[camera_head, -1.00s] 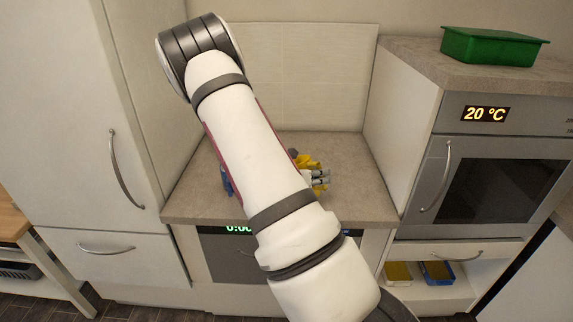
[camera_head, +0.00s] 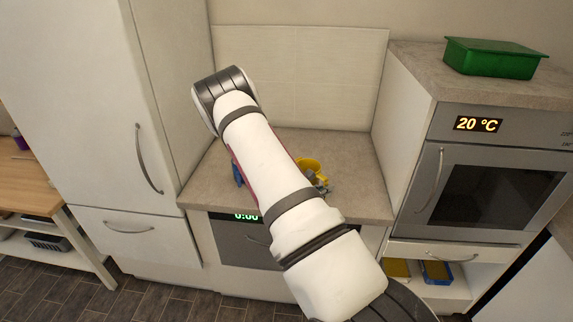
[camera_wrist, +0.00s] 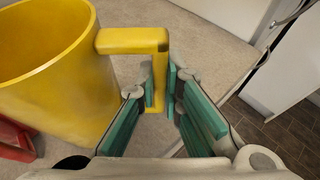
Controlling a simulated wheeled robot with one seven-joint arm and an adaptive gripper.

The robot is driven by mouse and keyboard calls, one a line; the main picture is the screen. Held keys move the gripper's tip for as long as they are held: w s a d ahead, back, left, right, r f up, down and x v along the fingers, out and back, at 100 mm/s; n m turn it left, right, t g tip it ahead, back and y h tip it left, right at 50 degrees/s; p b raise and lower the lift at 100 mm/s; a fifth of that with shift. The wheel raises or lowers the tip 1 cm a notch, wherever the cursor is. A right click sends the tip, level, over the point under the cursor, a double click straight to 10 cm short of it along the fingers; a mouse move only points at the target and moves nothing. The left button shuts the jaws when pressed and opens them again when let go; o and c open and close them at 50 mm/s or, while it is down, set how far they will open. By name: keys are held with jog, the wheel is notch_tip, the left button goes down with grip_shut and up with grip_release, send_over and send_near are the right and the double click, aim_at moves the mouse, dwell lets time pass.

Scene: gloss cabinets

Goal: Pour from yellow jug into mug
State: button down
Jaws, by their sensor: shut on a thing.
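The yellow jug (camera_wrist: 60,85) fills the left of the wrist view, with its wide opening showing at the top left. My gripper (camera_wrist: 160,82) is shut on the jug's handle (camera_wrist: 132,41), with the green-padded fingers on either side of its upright part. In the head view the yellow jug (camera_head: 309,165) shows only in part beside my arm, over the counter. A blue thing (camera_head: 238,175) stands on the counter left of my arm, mostly hidden; I cannot tell whether it is the mug. A red thing (camera_wrist: 14,140) shows at the wrist view's lower left edge, cut off.
The grey counter (camera_head: 352,190) has bare room to the right of the jug. A tall white cabinet stands at left, and an oven (camera_head: 500,190) at right. A green container (camera_head: 492,57) sits above the oven. A wooden table (camera_head: 25,180) is at far left.

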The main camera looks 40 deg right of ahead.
aim_at(324, 183)
jog(key=shift+r, duration=0.15)
jog(key=shift+r, duration=1.45)
